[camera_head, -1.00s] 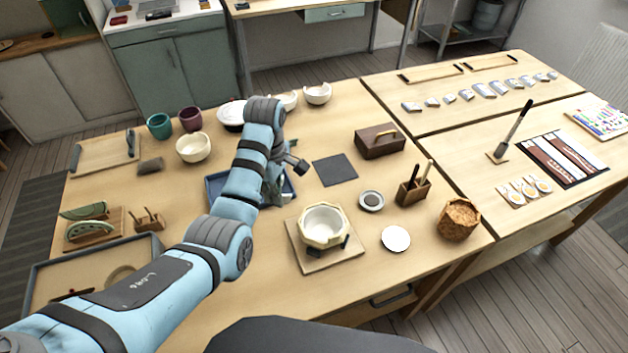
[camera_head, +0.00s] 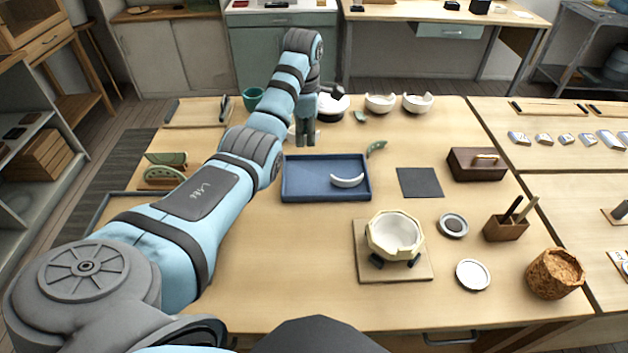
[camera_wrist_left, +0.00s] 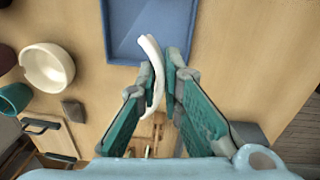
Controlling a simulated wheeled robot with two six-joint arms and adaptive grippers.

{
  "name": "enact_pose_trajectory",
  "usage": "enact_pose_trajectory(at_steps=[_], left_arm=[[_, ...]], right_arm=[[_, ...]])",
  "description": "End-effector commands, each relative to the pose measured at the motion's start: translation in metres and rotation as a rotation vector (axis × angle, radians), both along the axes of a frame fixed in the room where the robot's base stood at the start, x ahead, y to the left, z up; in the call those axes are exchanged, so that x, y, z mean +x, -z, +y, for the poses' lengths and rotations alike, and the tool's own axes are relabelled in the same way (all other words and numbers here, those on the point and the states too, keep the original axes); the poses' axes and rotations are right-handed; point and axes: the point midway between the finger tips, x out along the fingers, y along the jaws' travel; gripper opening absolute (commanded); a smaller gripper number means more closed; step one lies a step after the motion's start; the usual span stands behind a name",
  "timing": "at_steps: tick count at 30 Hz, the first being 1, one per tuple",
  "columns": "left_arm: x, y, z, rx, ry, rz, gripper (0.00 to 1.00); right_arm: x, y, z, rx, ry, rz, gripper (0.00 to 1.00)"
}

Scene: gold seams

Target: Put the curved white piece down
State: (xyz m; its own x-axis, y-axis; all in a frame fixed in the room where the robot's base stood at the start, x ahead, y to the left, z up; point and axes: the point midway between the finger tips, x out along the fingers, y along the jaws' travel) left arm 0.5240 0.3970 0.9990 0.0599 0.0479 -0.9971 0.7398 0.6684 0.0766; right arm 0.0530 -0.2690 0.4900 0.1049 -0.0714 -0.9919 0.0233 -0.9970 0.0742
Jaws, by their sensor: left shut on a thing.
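My left gripper (camera_head: 305,140) is just behind the blue tray (camera_head: 285,193), above the table, fingers pointing down. In the left wrist view its teal fingers (camera_wrist_left: 170,95) are shut on a thin curved white piece (camera_wrist_left: 156,62), which sticks out past the fingertips toward the blue tray (camera_wrist_left: 128,48). In the head view I cannot clearly make out the held piece. Another curved white piece (camera_head: 347,181) lies inside the tray at its right side. My right gripper is not in view.
A green curved piece (camera_head: 376,148) lies behind the tray's right corner. White broken bowls (camera_head: 417,103) stand at the back. A dark mat (camera_head: 420,182) and a cream octagonal holder (camera_head: 394,236) are to the right. A cream bowl (camera_wrist_left: 47,68) is beside the gripper.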

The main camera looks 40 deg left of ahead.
Motion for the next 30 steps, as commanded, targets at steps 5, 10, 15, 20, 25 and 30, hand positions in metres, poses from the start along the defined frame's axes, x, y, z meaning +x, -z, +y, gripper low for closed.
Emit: enact_pose_trajectory(at_steps=[5,10,15,20,25,30], left_arm=[[-0.002,0.073,0.0,-0.002,0.002,0.008,0.0],[-0.001,0.111,0.0,-0.001,0.003,0.003,0.0],[-0.001,0.143,-0.001,-0.001,0.004,0.004,0.0],[-0.001,0.159,0.0,0.0,0.004,0.002,0.0],[-0.001,0.157,0.0,0.0,0.004,0.002,0.0],[-0.001,0.16,0.0,0.0,0.004,0.002,0.15]], right_arm=[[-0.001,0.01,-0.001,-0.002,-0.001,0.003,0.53],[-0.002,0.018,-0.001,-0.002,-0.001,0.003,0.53],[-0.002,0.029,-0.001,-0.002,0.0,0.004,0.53],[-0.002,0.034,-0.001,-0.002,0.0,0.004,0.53],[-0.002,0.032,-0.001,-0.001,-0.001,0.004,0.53],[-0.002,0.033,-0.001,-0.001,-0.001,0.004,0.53]])
